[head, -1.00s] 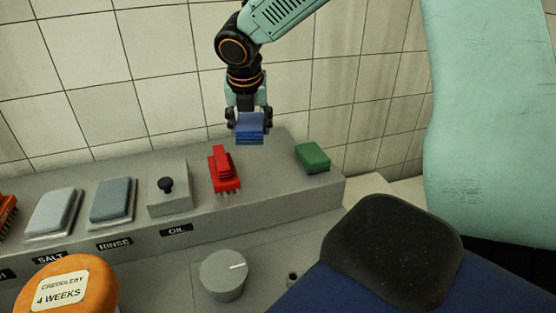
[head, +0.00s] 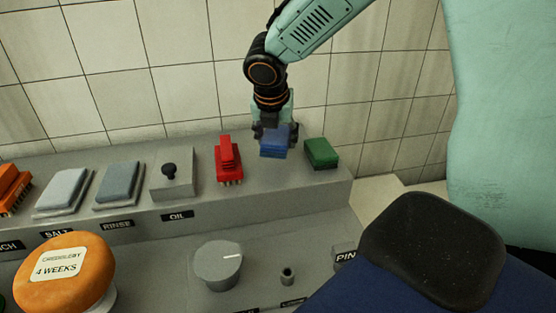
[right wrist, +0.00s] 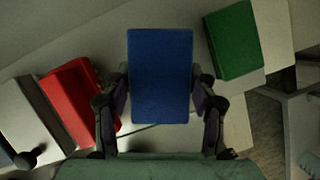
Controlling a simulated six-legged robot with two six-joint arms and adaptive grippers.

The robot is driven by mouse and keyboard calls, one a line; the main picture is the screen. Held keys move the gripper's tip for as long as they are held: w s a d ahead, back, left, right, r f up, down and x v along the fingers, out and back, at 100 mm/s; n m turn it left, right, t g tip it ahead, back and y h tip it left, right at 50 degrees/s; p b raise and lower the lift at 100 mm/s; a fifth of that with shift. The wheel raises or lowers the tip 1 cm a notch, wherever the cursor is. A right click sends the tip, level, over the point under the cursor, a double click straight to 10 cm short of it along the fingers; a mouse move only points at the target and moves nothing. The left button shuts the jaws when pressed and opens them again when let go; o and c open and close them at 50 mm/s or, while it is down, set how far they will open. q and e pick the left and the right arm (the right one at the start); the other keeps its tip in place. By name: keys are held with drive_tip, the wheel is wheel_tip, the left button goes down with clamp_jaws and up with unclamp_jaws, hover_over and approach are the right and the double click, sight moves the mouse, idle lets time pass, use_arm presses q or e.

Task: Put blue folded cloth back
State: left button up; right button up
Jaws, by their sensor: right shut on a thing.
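The blue folded cloth (head: 274,143) is held by my right gripper (head: 274,130), which is shut on it. In the head view the cloth is at the back of the grey ledge (head: 330,185), between the red brush (head: 229,160) and the green folded cloth (head: 321,154). In the right wrist view the blue cloth (right wrist: 160,75) sits between the two fingers, with the red brush (right wrist: 80,100) to the left and the green cloth (right wrist: 234,40) to the right. I cannot tell whether its underside touches the ledge. My left gripper is not in view.
Along the ledge stand a black-knobbed box (head: 171,181), two grey pads (head: 118,184) and an orange brush (head: 12,188). A lower panel carries a grey dial (head: 218,266). An orange cheese wheel (head: 62,272) is at the lower left. A tiled wall (head: 110,80) rises behind.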

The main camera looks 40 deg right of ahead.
sight(276, 166)
drive_tip(key=shift+s+d+f, duration=0.1)
drive_tip(key=shift+d+f, duration=0.15)
drive_tip(key=shift+f, duration=0.7)
drive_tip(key=f, duration=0.1)
drive_tip(key=a, duration=0.1)
drive_tip(key=f+b, duration=0.1)
drive_tip(key=shift+w+a+f, duration=0.15)
drive_tip(key=shift+w+f, duration=0.1)
drive_tip(key=shift+f, duration=0.4)
drive_tip(key=shift+s+d+f, duration=0.15)
drive_tip(key=shift+d, duration=0.45)
drive_tip(key=shift+a+f, duration=0.1)
drive_tip(key=shift+a, duration=0.25)
drive_tip(key=o, duration=0.7)
drive_tip(key=shift+a, duration=0.15)
drive_tip(key=shift+o, duration=1.6)
drive_tip(key=shift+d, duration=0.4)
drive_tip(key=shift+a, duration=0.2)
drive_tip(key=shift+a+r, duration=0.1)
drive_tip(key=shift+r, duration=0.3)
drive_tip(key=p+v, duration=0.2)
drive_tip(key=v, duration=0.9)
drive_tip(key=shift+r, duration=0.15)
drive_tip(key=shift+s+r, duration=0.1)
drive_tip(key=shift+r, duration=0.05)
